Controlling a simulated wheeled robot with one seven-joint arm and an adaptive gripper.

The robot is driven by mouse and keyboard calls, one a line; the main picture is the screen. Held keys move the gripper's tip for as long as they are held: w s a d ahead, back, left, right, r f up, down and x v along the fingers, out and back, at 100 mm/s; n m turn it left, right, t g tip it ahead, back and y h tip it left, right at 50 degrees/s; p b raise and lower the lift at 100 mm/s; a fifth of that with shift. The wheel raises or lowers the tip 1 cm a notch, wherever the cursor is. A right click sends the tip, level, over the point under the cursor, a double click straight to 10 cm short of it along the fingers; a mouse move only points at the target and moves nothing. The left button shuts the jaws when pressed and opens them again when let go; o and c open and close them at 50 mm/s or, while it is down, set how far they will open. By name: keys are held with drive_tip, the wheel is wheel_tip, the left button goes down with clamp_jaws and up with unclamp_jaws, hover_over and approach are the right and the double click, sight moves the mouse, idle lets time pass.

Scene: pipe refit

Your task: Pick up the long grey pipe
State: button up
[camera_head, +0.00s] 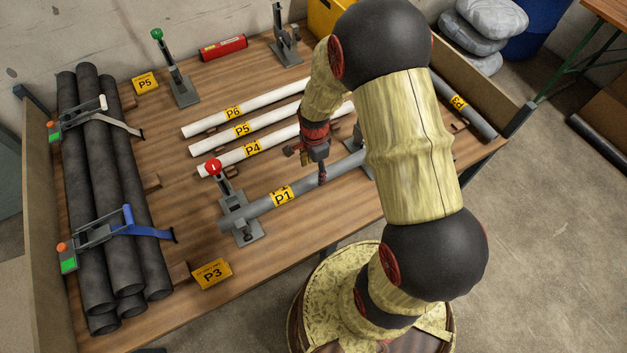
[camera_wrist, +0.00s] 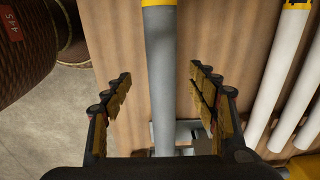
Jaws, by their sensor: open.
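The long grey pipe (camera_head: 257,207) labelled P1 lies near the front of the wooden table, with its left part in a grey clamp stand (camera_head: 240,221) that has a red knob. My arm hides part of its right end. My gripper (camera_head: 322,178) is over the pipe, to the right of the P1 label. In the wrist view the grey pipe (camera_wrist: 160,70) runs between the two open fingers of my gripper (camera_wrist: 160,88), with a gap on each side. The fingers hold nothing.
White pipes P4 (camera_head: 270,141), P5 (camera_head: 245,131) and P6 (camera_head: 245,109) lie behind. A strapped stack of dark pipes (camera_head: 110,190) fills the left side. Another grey pipe (camera_head: 470,108) lies at the right edge. A green-knobbed clamp (camera_head: 178,80) stands at the back. A yellow P3 plate (camera_head: 211,274) is at the front.

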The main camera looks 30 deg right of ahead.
sight(314, 176)
wheel_tip(314, 176, down, 7)
drive_tip(key=b, duration=0.3)
drive_tip(key=shift+w+d+r, duration=0.15)
drive_tip(key=shift+r, duration=0.05)
drive_tip(key=shift+r, duration=0.1)
drive_tip(key=shift+c, duration=0.9)
clamp_jaws()
